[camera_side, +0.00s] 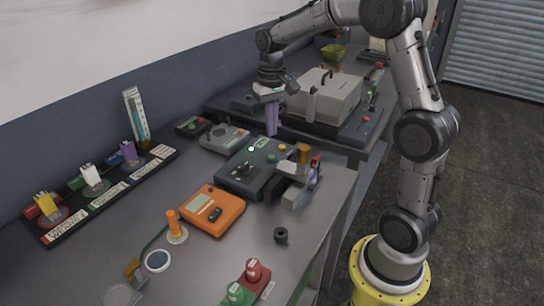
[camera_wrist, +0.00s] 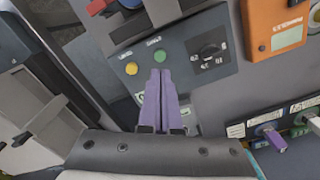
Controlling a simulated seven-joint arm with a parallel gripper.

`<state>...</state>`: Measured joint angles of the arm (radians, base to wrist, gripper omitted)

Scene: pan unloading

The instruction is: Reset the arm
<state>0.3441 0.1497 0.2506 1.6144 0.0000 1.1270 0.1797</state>
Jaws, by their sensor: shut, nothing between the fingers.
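My gripper (camera_side: 271,131) hangs down over the bench, with its two purple fingers close together and nothing between them. It is in front of the light grey lidded box and behind the dark control box (camera_side: 250,168) with a lit green lamp. In the wrist view my gripper (camera_wrist: 160,73) shows its fingers side by side over the dark control box (camera_wrist: 205,60), near its yellow and green buttons. I cannot tell the exact height of the fingertips above the box.
A light grey lidded box (camera_side: 325,97) stands behind on the right. An orange meter (camera_side: 211,210) lies in front, next to an orange-handled tool (camera_side: 174,226). A black rack (camera_side: 103,196) with coloured connectors lies left. Red and green knobs (camera_side: 245,284) sit at the front.

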